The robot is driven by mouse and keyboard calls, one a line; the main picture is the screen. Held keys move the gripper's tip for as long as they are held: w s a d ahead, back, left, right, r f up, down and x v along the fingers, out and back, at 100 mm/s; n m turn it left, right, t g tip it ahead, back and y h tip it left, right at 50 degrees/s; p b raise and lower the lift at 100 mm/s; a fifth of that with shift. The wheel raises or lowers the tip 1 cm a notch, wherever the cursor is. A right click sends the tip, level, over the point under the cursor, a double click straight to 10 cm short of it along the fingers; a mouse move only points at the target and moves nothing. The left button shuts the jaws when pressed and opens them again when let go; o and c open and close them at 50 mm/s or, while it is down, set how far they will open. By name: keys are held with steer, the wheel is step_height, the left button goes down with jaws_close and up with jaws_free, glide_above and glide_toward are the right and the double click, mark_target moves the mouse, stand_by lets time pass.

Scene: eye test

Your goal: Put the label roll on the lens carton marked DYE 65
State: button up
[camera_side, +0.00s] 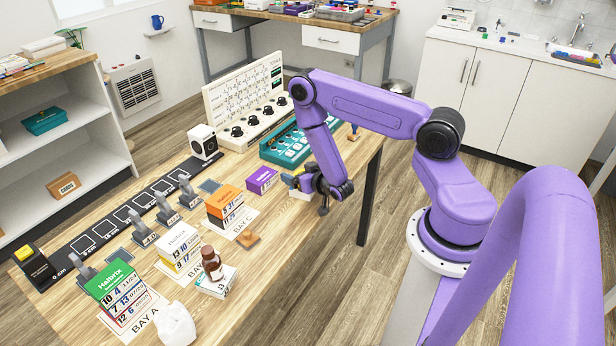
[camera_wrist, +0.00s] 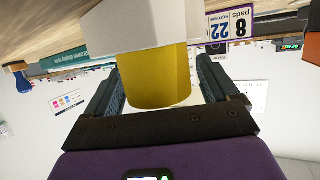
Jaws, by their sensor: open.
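My gripper (camera_side: 299,182) is low over the far right part of the table, pointing left. In the wrist view my gripper (camera_wrist: 160,72) is open, with a yellow cylinder (camera_wrist: 158,82) between its fingers. A gap shows on the cylinder's right side. A white block (camera_wrist: 145,28) adjoins the yellow cylinder; its edge also shows under the gripper in the side view (camera_side: 299,195). I cannot tell whether the yellow cylinder is the label roll. No marking DYE 65 is readable, so I cannot tell which carton is the lens carton.
A purple box (camera_side: 262,180), also in the wrist view (camera_wrist: 229,25), stands close left of my gripper. A teal rack (camera_side: 288,146) stands behind. A brown bottle (camera_side: 211,263) is on a white carton (camera_side: 216,284). Calendar-like blocks (camera_side: 117,289) stand nearer. The right table edge is close.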

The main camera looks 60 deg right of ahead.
steer(key=v, duration=0.9)
steer(key=shift+a+f, duration=0.1)
steer(key=shift+v, duration=1.45)
steer(key=a, duration=0.1)
steer(key=w+a+g+y, duration=0.1)
steer(key=a, duration=0.1)
steer(key=w+a+g, duration=0.1)
steer(key=a, duration=0.1)
steer(key=shift+a+f+y, duration=0.2)
steer(key=shift+a+y, duration=0.05)
steer(key=shift+y, duration=0.05)
steer(key=s+a+r+n+g+y, duration=0.3)
steer(key=s+a+r+n+g, duration=0.15)
steer(key=a, duration=0.55)
steer(key=s+a+r+n+g+y, duration=0.4)
steer(key=s+a+r, duration=0.1)
steer(key=a, duration=0.4)
steer(key=s+d+r+n+g+h, duration=0.2)
steer(key=s+d+r+n+h, duration=0.1)
steer(key=s+d+r+n, duration=0.3)
steer(key=s+r+n, duration=0.2)
steer(key=s+r, duration=0.2)
steer(key=r, duration=0.1)
steer(key=shift+s+d+r, duration=0.15)
steer(key=shift+d+r, duration=0.1)
steer(key=shift+r, duration=0.1)
